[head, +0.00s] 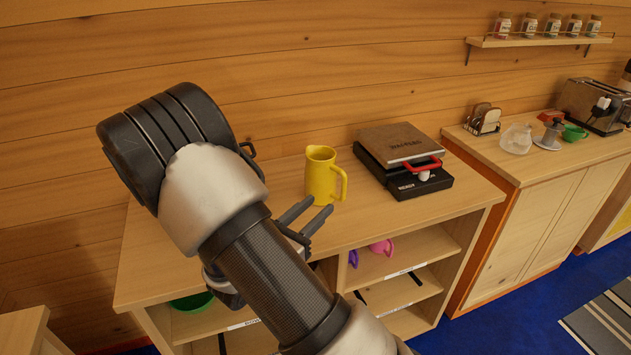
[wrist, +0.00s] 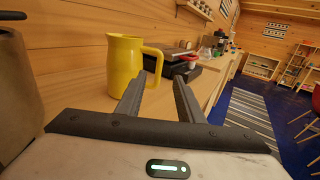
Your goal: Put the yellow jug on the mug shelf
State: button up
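The yellow jug (head: 322,177) stands upright on the wooden counter top, its handle toward the right. In the wrist view the jug (wrist: 124,76) is left of my fingers, its handle close to the left fingertip. My gripper (head: 311,216) is open and empty, its fingers apart, near the counter just in front of the jug. The fingers also show in the wrist view (wrist: 160,82). A shelf (head: 417,252) under the counter holds a pink mug (head: 382,247) and a purple mug (head: 353,258); its label is too small to read surely. My arm hides the shelf's left part.
A waffle maker (head: 400,160) with a red handle sits right of the jug. A green bowl (head: 192,302) lies in the lower left compartment. A spice rack (head: 540,41) hangs on the wall. A toaster (head: 592,107) and a glass pot (head: 516,139) stand on the right counter.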

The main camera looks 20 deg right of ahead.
aim_at(343, 183)
jog(key=x, duration=1.1)
jog(key=shift+d, duration=0.15)
jog(key=shift+f+x, duration=0.2)
jog(key=shift+x, duration=1.35)
jog(key=shift+f+x, duration=0.2)
jog(key=shift+x, duration=1.35)
grip_shut()
